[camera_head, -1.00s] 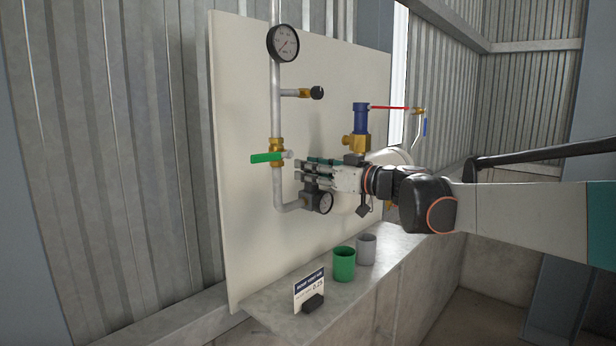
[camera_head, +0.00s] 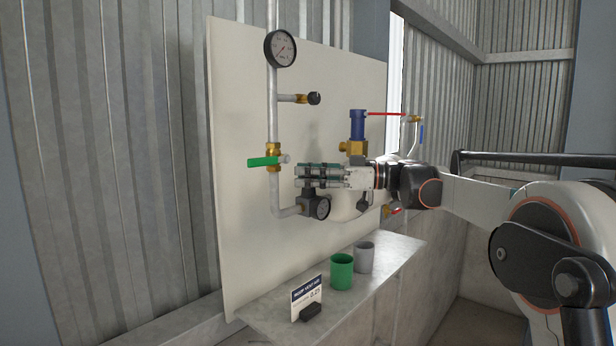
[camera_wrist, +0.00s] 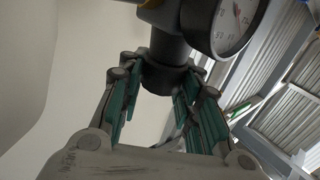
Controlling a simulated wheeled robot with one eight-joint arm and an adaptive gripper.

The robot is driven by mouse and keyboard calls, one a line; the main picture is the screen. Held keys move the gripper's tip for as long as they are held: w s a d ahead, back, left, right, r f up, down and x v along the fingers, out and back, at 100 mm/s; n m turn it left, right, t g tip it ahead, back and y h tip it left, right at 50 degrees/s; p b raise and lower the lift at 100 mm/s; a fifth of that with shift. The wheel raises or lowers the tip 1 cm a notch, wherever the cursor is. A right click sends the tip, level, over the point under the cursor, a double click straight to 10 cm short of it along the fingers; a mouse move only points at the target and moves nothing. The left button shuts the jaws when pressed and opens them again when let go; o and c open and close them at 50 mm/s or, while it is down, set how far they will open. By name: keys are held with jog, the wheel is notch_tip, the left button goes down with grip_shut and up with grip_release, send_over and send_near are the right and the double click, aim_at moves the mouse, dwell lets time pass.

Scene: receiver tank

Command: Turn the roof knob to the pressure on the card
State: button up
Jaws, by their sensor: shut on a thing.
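My gripper (camera_head: 306,175) is shut on the dark roof knob (camera_wrist: 164,78) atop the regulator (camera_head: 312,202). In the wrist view its green-padded fingers (camera_wrist: 160,92) stand on either side of the knob. In the head view the fingers hide most of the knob. A small round gauge (camera_head: 323,208) sits on the regulator's front; its dial (camera_wrist: 238,22) shows partly in the wrist view, too cut off to read surely. The white card (camera_head: 307,297) stands in a dark holder on the ledge; its number looks like 0.25.
A larger gauge (camera_head: 281,48) tops the pipe. A green-handled valve (camera_head: 265,161) is left of my gripper. A blue-topped brass valve (camera_head: 357,130) is behind it. Green (camera_head: 341,272) and grey (camera_head: 364,257) cups stand on the ledge (camera_head: 395,262).

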dwell(0.3)
jog(key=o, duration=1.1)
jog(key=shift+d, duration=0.1)
jog(key=d, duration=0.4)
jog(key=s+d, duration=0.1)
jog(key=d, duration=0.7)
jog(key=shift+s, duration=0.3)
jog(key=shift+a, duration=0.1)
